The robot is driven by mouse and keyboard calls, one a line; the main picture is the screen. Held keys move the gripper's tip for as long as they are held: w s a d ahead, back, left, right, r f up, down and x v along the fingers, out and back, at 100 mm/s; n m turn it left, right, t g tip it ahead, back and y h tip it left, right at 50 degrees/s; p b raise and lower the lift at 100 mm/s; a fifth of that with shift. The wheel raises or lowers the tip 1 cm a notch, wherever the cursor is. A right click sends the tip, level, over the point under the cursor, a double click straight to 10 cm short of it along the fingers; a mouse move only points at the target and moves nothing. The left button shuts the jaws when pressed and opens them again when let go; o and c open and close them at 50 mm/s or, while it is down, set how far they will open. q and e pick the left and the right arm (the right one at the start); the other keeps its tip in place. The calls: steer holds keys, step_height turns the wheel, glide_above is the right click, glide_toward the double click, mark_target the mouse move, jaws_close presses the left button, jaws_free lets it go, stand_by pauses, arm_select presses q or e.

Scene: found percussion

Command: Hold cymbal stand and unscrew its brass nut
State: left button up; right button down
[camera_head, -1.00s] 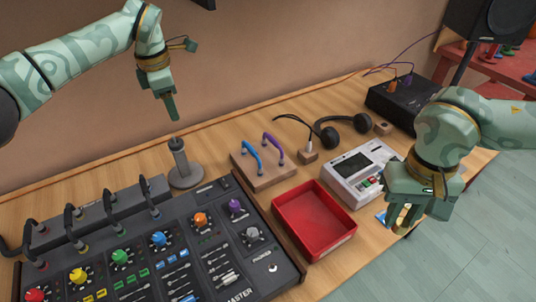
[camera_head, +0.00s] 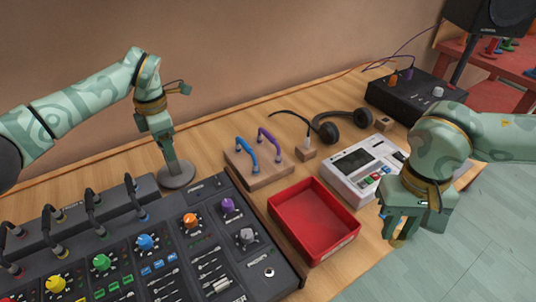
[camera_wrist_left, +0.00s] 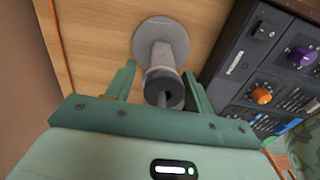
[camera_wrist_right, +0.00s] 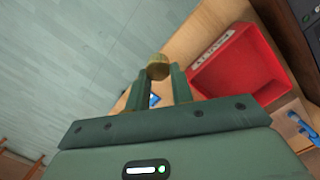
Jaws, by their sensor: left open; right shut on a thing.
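The grey cymbal stand (camera_head: 176,179) stands upright on the table behind the mixer. My left gripper (camera_head: 172,163) is lowered over its post and hides most of it. In the left wrist view the stand's post (camera_wrist_left: 161,75) rises between the two open fingers (camera_wrist_left: 160,92). No nut shows on the post's dark top. My right gripper (camera_head: 398,238) is shut on the brass nut (camera_wrist_right: 158,67), which shows between its fingertips in the right wrist view. It is at the table's front edge, right of the red tray (camera_head: 312,262).
The red tray is empty, with a label on its wall. A large mixer (camera_head: 150,262) fills the front left. A wooden block with blue and purple handles (camera_head: 258,180), headphones (camera_head: 345,125) and a white device (camera_head: 362,168) stand nearby.

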arm_select(q)
steer(key=shift+c, duration=1.2)
jaws_close()
